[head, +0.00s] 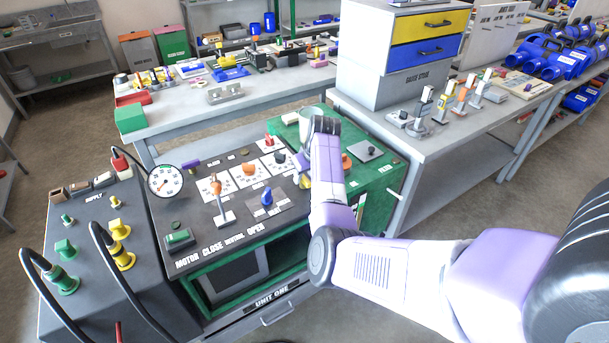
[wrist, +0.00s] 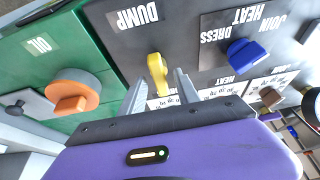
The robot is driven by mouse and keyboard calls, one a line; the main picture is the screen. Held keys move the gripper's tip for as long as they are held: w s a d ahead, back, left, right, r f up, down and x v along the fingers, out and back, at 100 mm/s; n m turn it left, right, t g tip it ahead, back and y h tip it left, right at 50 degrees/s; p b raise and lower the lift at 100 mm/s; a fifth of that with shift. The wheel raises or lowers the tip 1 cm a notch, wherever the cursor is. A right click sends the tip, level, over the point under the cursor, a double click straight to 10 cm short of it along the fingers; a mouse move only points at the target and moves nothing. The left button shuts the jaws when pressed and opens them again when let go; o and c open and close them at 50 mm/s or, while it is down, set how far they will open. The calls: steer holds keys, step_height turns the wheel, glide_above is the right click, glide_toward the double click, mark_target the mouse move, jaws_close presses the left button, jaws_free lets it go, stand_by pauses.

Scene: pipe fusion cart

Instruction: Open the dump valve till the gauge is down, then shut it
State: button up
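The yellow dump valve handle (wrist: 157,72) stands below the DUMP label in the wrist view. In the head view a bit of yellow, likely this handle (head: 305,182), shows beside my arm. My gripper (wrist: 160,76) is open, with one finger on either side of the handle and visible gaps. I cannot tell how deep the fingers reach around it. In the head view my arm hides the fingers. The round white gauge (head: 166,181) stands at the left of the console; its dark needle is too small to read surely.
An orange knob (wrist: 72,97) by the OIL label and a blue knob (wrist: 245,55) flank the valve. An orange-handled lever (head: 219,200) stands by the CLOSE, NEUTRAL, OPEN lettering. Hoses (head: 110,250) loop over the supply box at left. Benches stand behind.

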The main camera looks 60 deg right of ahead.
jaws_close()
